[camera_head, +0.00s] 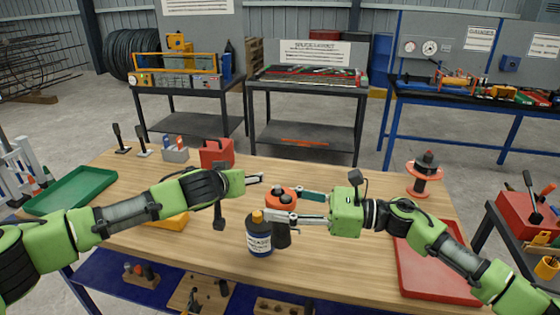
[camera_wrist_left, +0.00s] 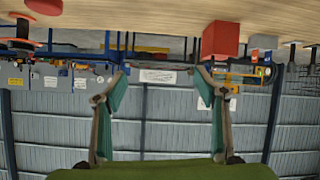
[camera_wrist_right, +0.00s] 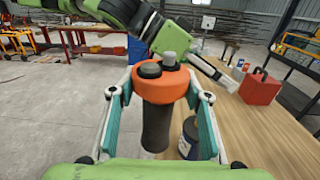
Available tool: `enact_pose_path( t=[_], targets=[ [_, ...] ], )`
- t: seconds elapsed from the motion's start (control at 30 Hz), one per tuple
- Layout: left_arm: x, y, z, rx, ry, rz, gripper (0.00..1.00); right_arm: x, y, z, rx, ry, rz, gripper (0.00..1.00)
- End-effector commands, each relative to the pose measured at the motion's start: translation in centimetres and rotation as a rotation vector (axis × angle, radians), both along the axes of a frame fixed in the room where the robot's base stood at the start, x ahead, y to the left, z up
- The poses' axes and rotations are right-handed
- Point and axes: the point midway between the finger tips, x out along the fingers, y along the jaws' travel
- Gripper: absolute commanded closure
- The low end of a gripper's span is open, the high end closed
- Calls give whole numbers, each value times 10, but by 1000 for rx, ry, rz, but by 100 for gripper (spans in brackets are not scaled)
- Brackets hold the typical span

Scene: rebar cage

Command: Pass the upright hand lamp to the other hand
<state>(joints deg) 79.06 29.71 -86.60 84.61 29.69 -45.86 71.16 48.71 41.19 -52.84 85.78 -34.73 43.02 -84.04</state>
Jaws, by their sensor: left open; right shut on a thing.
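The hand lamp (camera_head: 282,235) has an orange head and a dark body. It is upright in my right gripper (camera_head: 292,207), which is shut on it at the head. The right wrist view shows the lamp's orange head (camera_wrist_right: 165,86) between the fingers, with a black and a grey knob on top and the dark body hanging below. My left gripper (camera_head: 256,180) is just left of and behind the lamp, apart from it. In the left wrist view its two fingers (camera_wrist_left: 160,85) are spread with nothing between them. Whether the lamp's base touches the table is unclear.
A dark blue bottle (camera_head: 259,240) with a yellow cap stands close beside the lamp. A red box (camera_head: 216,152), a grey holder (camera_head: 175,154), a green tray (camera_head: 70,190), a red tray (camera_head: 432,275) and an orange spool (camera_head: 424,175) are on the wooden table (camera_head: 340,255).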

Motion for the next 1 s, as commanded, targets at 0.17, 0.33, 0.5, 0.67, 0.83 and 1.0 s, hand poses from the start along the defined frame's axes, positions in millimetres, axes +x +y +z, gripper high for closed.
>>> enact_pose_path(
  t=[0.17, 0.33, 0.5, 0.67, 0.83, 1.0],
  targets=[
    [5, -9, 46, 35, 137, 122, 35, 0, 0, 1, 2, -1, 0, 85],
    [-24, -31, 80, 84, 327, 154, 35, 0, 0, 1, 2, -1, 0, 85],
    [-78, -62, 112, 155, 546, 99, 35, 0, 0, 1, 2, -1, 0, 85],
    [-134, -85, 139, 234, 720, 0, 35, 0, 0, 1, 2, -1, 0, 85],
    [-173, -96, 158, 297, 827, -86, 35, 0, 0, 1, 2, -1, 0, 85],
    [-185, -99, 159, 318, 861, -116, 35, 0, 0, 1, 2, -1, 0, 85]
  ],
)
